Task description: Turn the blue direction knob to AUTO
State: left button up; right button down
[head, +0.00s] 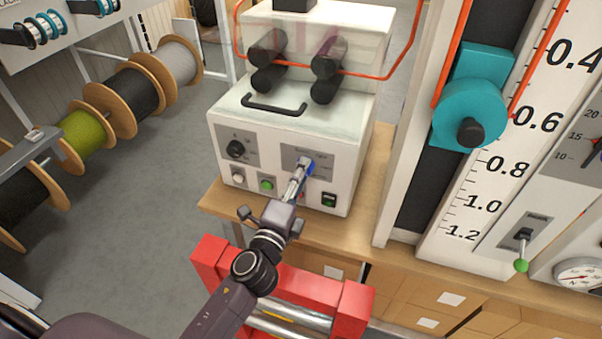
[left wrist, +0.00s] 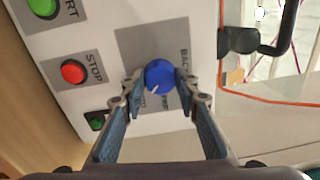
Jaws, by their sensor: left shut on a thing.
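The blue direction knob (head: 307,167) is on the front panel of a white machine (head: 352,150). In the left wrist view the knob (left wrist: 160,76) is round, with a short white pointer mark near its lower left edge. My left gripper (head: 303,172) reaches the panel, its fingertips (left wrist: 158,82) on either side of the knob, shut on it. Printed labels surround the knob on a grey plate (left wrist: 145,40); one starts with "BACK", another is partly covered by a finger. I cannot read an AUTO label. My right gripper is not in view.
A red STOP button (left wrist: 73,72), a green START button (left wrist: 42,8) and a green rocker switch (head: 329,199) lie near the knob. A black selector (head: 236,149) is further left. A black handle (head: 273,104) and an orange cable (head: 390,74) are above. Cable reels (head: 135,95) stand left.

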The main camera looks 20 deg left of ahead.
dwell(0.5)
pick_arm(q)
jog(key=o, duration=1.2)
jog(key=shift+c, duration=0.2)
jog(key=s, duration=0.7)
jog(key=shift+s+f, duration=0.2)
jog(key=shift+s, duration=0.05)
jog(key=shift+a, duration=0.1)
